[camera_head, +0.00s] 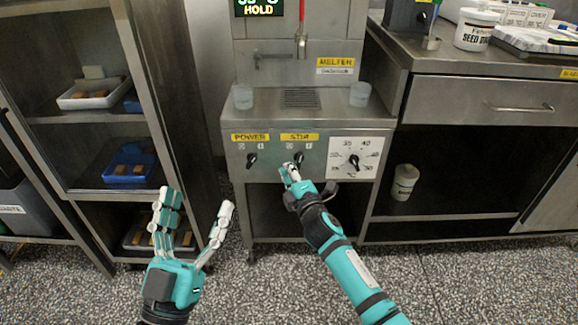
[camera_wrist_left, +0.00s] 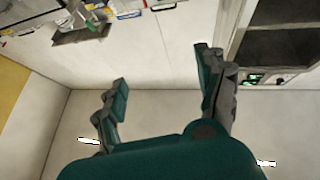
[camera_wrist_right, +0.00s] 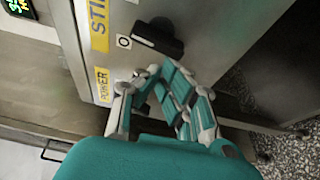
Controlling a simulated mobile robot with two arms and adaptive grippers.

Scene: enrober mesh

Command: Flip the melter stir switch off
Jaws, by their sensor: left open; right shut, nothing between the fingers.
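The melter (camera_head: 310,110) is a steel cabinet with a front panel of knobs and yellow labels. The stir switch (camera_head: 299,158) is a black knob under the yellow STIR label (camera_head: 299,137); it also shows in the right wrist view (camera_wrist_right: 158,36). My right gripper (camera_head: 289,170) is shut and empty, its fingertips just below and left of the stir switch; I cannot tell whether they touch it. In the right wrist view the fingers (camera_wrist_right: 165,90) are near the panel. My left gripper (camera_head: 197,215) is open and empty, in front of the floor left of the melter.
The power switch (camera_head: 252,160) is left of the stir switch, and a temperature dial (camera_head: 354,161) is right of it. Two cups (camera_head: 243,96) (camera_head: 359,94) stand on the melter ledge. A shelf rack (camera_head: 150,90) stands left and a steel counter (camera_head: 480,90) right.

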